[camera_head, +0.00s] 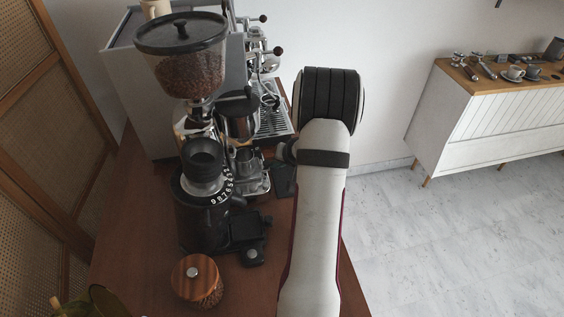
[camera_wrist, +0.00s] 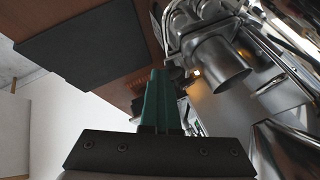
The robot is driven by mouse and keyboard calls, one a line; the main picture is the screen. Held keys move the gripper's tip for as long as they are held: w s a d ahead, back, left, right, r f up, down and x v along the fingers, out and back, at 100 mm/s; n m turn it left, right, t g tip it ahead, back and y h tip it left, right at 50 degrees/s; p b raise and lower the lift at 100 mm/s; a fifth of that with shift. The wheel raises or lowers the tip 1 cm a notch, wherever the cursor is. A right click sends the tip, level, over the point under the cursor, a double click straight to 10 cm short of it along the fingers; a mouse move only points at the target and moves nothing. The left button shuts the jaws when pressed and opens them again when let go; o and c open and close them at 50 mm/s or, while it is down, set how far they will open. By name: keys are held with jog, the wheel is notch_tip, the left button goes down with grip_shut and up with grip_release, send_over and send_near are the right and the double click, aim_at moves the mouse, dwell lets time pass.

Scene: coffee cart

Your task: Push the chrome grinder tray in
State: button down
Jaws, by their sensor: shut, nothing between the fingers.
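The chrome grinder (camera_head: 240,126) stands behind the black grinder, partly hidden by it. A shiny chrome tray (camera_head: 257,184) shows low at its front, at the right of the black grinder. How far the tray stands out is hard to tell. In the wrist view my gripper (camera_wrist: 158,75) shows as two green fingers, shut together with nothing between them. Bright chrome parts (camera_wrist: 220,65) lie just right of the fingertips; I cannot tell which of them is the tray. In the head view my arm hides the fingers.
A black mat (camera_head: 284,181) lies on the wooden counter right of the tray. The black grinder (camera_head: 203,215) and a wood-lidded jar (camera_head: 196,279) stand nearer. The espresso machine drip tray (camera_head: 273,122) is behind. A white sideboard (camera_head: 480,120) stands far right, across open floor.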

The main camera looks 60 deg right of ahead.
jog(key=shift+w+a, duration=0.2)
jog(key=shift+a, duration=0.05)
